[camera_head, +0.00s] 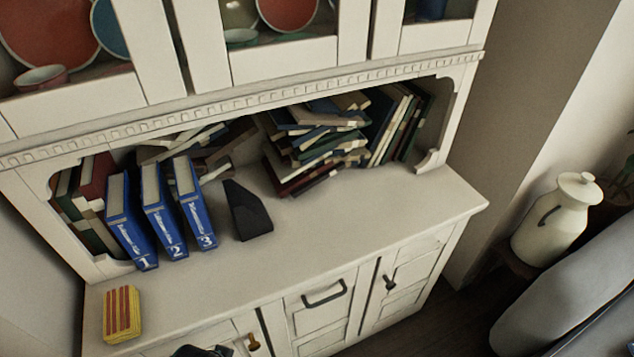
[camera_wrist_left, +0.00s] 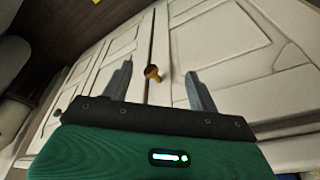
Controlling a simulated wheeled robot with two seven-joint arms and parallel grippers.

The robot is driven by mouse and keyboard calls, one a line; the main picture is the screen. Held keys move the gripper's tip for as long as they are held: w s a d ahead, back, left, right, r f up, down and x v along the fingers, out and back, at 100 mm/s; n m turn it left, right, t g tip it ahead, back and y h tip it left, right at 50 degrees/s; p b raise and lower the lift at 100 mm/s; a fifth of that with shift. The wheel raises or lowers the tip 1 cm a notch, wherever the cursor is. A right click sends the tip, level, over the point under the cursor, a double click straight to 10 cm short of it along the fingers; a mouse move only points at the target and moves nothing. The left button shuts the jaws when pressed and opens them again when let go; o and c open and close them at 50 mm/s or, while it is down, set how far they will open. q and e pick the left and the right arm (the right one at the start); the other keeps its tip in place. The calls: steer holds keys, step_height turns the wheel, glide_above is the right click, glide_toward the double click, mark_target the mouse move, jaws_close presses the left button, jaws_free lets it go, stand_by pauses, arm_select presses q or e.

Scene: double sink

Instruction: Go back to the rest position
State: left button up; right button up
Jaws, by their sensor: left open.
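My left gripper (camera_wrist_left: 158,75) is open and empty in the left wrist view, its two fingers apart. In the head view only a dark part of the left gripper (camera_head: 203,351) shows at the bottom edge, in front of the cabinet's lower doors. My right gripper is in neither view.
Blue books numbered 1 (camera_head: 131,222), 2 (camera_head: 165,220) and 3 (camera_head: 194,205) stand on the cabinet top (camera_head: 330,225), left of a black bookend (camera_head: 247,210). A red-and-yellow striped block (camera_head: 122,314) lies near the front left. A cream jug (camera_head: 553,220) stands at right.

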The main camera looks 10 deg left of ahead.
arm_select(q)
steer(key=s+f+g+p, duration=0.1)
steer(key=s+f, duration=0.1)
steer(key=f, duration=1.1)
steer(key=s+f, duration=0.3)
steer(key=f, duration=0.9)
steer(key=s+a+f, duration=0.1)
steer(key=s+f, duration=0.6)
steer(key=s, duration=0.1)
steer(key=s+a+f+g+p, duration=0.1)
steer(key=s+a+f, duration=0.1)
steer(key=s+f, duration=0.5)
steer(key=shift+s+a+f, duration=0.2)
steer(key=shift+s+a, duration=0.1)
steer(key=shift+s, duration=0.6)
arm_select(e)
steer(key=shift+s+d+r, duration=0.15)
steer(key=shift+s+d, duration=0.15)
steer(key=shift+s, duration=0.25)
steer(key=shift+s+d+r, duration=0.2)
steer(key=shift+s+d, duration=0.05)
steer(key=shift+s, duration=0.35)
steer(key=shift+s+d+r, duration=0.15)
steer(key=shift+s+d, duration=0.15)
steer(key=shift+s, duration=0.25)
